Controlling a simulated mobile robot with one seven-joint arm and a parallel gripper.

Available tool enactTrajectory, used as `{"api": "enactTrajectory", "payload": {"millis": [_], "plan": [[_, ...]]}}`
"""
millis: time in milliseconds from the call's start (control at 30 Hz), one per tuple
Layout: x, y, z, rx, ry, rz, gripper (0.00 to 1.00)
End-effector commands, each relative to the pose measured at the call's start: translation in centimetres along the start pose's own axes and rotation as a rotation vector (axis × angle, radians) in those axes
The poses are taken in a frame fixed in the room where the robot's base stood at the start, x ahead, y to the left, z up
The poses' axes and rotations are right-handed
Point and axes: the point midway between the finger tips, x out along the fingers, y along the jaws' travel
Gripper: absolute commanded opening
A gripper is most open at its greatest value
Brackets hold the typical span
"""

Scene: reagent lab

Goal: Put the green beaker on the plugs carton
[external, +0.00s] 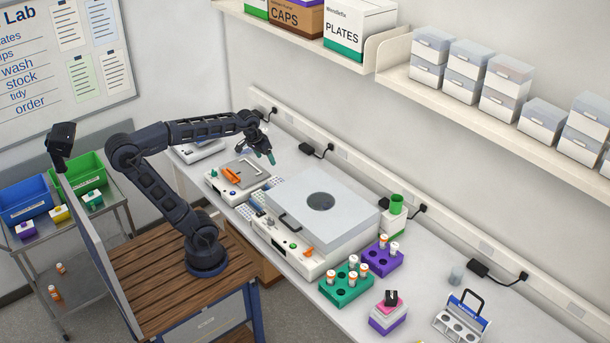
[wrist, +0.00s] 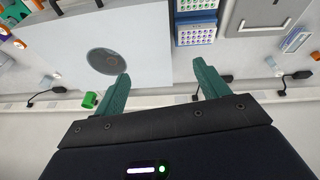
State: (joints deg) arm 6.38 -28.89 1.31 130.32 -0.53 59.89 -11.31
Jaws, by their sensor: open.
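The green beaker (external: 397,203) stands upright on a small white block (external: 391,224) near the wall, right of the large grey-topped machine. It also shows in the wrist view (wrist: 90,99), left of my fingers. My gripper (external: 264,157) is open and empty above the back left of the bench, well away from the beaker. Its two teal fingers spread apart in the wrist view (wrist: 162,72). No label reading plugs is legible. On the upper shelf, a green and white carton (external: 257,8) is cut off by the frame, beside the CAPS carton (external: 296,18) and the PLATES carton (external: 358,28).
The grey-topped machine (external: 300,225) with a round dark window lies between my gripper and the beaker. Purple (external: 381,262) and green (external: 338,292) vial racks stand to its right. A shelf (external: 470,98) overhangs the bench. Cables and adapters run along the wall.

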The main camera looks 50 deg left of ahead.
Motion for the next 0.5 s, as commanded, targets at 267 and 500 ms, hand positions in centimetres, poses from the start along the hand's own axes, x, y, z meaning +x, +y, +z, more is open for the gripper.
{"api": "enactTrajectory", "payload": {"millis": [267,500], "plan": [[2.1,-3.5,8.3,0.082,0.06,-0.027,0.74],[3.3,-4.6,11.3,0.117,0.079,-0.041,0.74]]}}
